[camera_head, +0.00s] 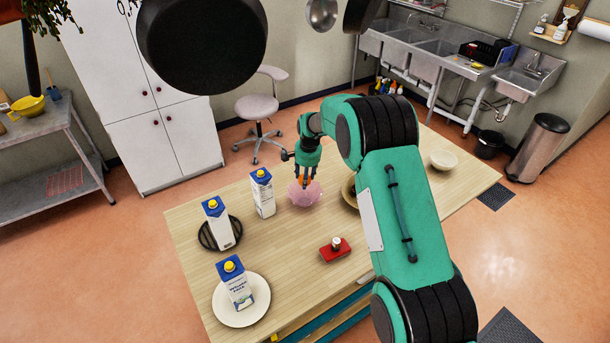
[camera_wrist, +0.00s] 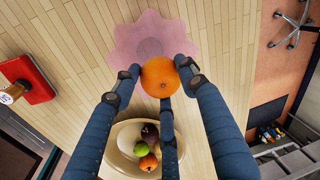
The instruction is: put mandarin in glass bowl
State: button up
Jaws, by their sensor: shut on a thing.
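The mandarin (camera_wrist: 160,77) is orange and round, held between the blue fingers of my gripper (camera_wrist: 158,74) in the wrist view. In the head view my gripper (camera_head: 306,182) points down at the pink glass bowl, with a bit of orange between its fingers. The glass bowl (camera_head: 313,198) is pink and translucent, with a wavy rim, and stands on the wooden table. In the wrist view the glass bowl (camera_wrist: 135,40) shows beyond the mandarin, which overlaps its near edge. How far above the bowl the mandarin is, I cannot tell.
A fruit bowl (camera_wrist: 114,163) with several fruits stands beside the glass bowl, partly behind my arm in the head view. Milk cartons (camera_head: 263,195) stand left on the table (camera_head: 290,270). A red box (camera_head: 335,254) lies in front; a pale bowl (camera_head: 443,160) is at right.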

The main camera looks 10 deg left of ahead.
jog(key=shift+f+b, duration=0.7)
jog(key=shift+f, duration=2.55)
jog(key=shift+f, duration=0.1)
jog(key=o, duration=1.2)
jog(key=shift+o, duration=0.2)
jog(key=shift+r+p, duration=0.7)
jog(key=shift+r, duration=2.8)
